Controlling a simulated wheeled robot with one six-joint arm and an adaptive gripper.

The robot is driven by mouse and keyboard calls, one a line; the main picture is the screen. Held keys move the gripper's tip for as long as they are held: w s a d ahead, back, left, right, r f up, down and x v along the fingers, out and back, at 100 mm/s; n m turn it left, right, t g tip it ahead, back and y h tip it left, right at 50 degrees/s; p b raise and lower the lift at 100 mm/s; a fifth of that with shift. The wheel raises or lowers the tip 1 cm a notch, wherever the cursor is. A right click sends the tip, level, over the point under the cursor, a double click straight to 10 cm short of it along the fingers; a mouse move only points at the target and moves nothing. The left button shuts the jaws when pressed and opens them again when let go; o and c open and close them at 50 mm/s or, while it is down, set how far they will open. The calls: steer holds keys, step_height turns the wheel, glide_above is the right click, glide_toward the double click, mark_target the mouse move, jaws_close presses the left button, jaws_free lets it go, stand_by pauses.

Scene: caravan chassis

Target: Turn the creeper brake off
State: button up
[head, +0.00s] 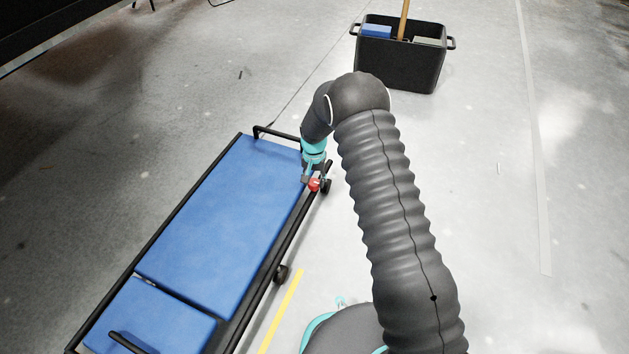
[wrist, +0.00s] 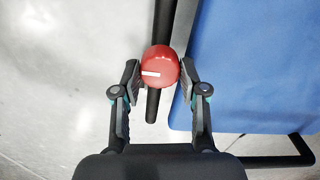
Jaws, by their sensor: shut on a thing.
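The creeper (head: 225,215) is a low frame with blue pads and black rails, left of my arm in the head view. Its blue pad also shows at the right of the wrist view (wrist: 240,60). The brake knob (wrist: 160,67) is red and round with a white line pointing left in the wrist view. In the head view the red knob (head: 314,185) sits at the creeper's right rail near its far corner. My gripper (wrist: 160,72) is shut on the knob, one finger on each side. It also shows in the head view (head: 313,180).
A black bin (head: 400,62) with a wooden handle and a blue item stands at the back. Black caster wheels (head: 281,274) show under the creeper's right side. A yellow floor strip (head: 281,310) lies right of it. The floor at the right is clear.

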mark_target(314, 182)
steer(key=shift+n, duration=0.3)
steer(key=o, duration=1.1)
steer(key=shift+o, duration=0.2)
steer(key=shift+r, duration=0.1)
step_height(314, 182, up, 12)
stand_by(0.4)
